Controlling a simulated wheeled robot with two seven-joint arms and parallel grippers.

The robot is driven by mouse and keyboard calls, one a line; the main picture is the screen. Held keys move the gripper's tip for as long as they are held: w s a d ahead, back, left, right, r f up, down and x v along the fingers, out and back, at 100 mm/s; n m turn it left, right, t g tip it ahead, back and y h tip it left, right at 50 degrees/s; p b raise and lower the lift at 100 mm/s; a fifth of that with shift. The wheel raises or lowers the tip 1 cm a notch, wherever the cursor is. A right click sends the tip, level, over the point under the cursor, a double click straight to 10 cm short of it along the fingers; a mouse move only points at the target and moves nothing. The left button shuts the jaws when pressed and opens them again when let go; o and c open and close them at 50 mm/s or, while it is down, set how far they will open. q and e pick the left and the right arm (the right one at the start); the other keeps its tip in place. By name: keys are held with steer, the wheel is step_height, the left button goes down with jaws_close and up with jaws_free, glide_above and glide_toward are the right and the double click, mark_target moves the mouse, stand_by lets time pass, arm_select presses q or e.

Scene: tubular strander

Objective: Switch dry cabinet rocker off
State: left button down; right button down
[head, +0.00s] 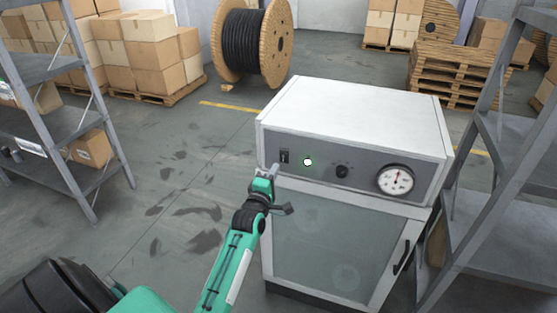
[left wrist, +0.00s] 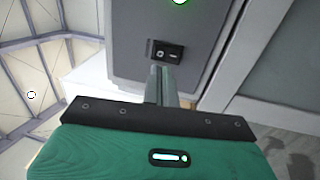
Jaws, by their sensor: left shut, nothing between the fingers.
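The dry cabinet (head: 355,115) is a white box with a grey front panel above a glass door. Its black rocker (head: 284,156) sits at the panel's left end, left of a lit green-white lamp (head: 307,162). The rocker also shows in the left wrist view (left wrist: 167,51), just beyond the fingertips, with the lamp (left wrist: 180,1) at the top edge. My left gripper (head: 274,169) is shut and empty, its tips close below the rocker. Whether the tips touch it I cannot tell. My right gripper is not in view.
The panel also has a black knob (head: 342,171) and a round dial gauge (head: 395,179). A door handle (head: 401,257) is at the door's right. Metal shelves stand left (head: 60,125) and right (head: 487,190). A cable reel (head: 252,45) and boxes (head: 158,57) are behind.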

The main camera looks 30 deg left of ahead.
mark_target(281, 153)
arm_select(q)
steer(key=shift+p+x, duration=0.55)
steer(key=shift+x, duration=1.6)
steer(key=r+g+p, duration=0.1)
steer(key=p, duration=0.2)
steer(key=r+g+p, duration=0.1)
steer(key=p, duration=0.2)
steer(key=shift+w+a+h, duration=0.1)
steer(key=shift+w+h, duration=0.15)
steer(key=shift+h, duration=0.05)
steer(key=shift+f, duration=0.35)
steer(key=shift+r, duration=0.1)
